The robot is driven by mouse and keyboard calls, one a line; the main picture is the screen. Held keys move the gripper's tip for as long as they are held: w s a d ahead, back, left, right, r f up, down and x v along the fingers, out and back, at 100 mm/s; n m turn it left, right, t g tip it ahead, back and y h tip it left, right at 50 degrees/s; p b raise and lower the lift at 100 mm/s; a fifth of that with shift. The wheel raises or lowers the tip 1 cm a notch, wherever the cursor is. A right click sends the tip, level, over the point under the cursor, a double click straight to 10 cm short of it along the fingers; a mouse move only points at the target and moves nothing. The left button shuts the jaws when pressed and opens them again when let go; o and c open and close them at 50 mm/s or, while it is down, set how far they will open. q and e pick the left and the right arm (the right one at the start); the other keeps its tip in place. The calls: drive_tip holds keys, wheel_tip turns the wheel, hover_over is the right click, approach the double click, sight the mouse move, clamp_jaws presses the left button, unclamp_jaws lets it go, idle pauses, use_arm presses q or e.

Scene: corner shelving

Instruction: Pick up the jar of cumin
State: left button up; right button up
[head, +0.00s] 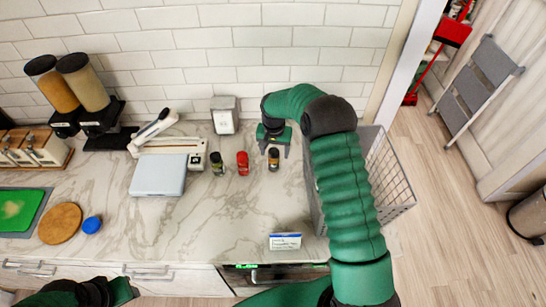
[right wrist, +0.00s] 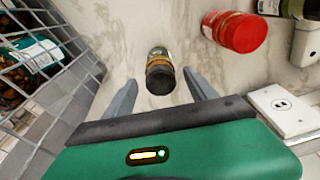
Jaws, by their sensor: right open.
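A small dark-lidded jar with a yellowish band (head: 273,160) stands on the marble counter below my right gripper (head: 274,147). In the right wrist view this jar (right wrist: 160,72) sits between the tips of the two spread fingers, which do not visibly press on it. My right gripper is open and empty. To the left stand a red jar (head: 242,163) and another dark-lidded jar (head: 217,164). The labels are too small to read, so I cannot tell which is cumin. My left gripper (head: 122,291) is at the bottom left, its jaws unclear.
A wire basket (head: 392,178) stands close to the right of my right arm. A metal dispenser (head: 224,115) and a white scale (head: 158,175) are on the counter, and a white label card (head: 285,241) lies near the front edge. The counter's middle front is clear.

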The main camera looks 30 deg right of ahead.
drive_tip(key=f, duration=0.1)
drive_tip(key=f+p, duration=0.1)
drive_tip(key=shift+d+f, duration=0.3)
drive_tip(key=shift+a+f, duration=0.1)
drive_tip(key=shift+f, duration=0.15)
drive_tip(key=shift+a, duration=0.45)
drive_tip(key=shift+w+a+r, duration=0.1)
drive_tip(key=shift+w+a, duration=0.05)
drive_tip(key=shift+a, duration=0.1)
drive_tip(key=c, duration=0.4)
drive_tip(key=shift+d, duration=0.15)
drive_tip(key=c, duration=0.5)
drive_tip(key=shift+d, duration=0.4)
clamp_jaws()
use_arm(q)
drive_tip(key=shift+v, duration=1)
drive_tip(key=shift+s, duration=0.15)
use_arm(e)
drive_tip(key=shift+a, duration=0.1)
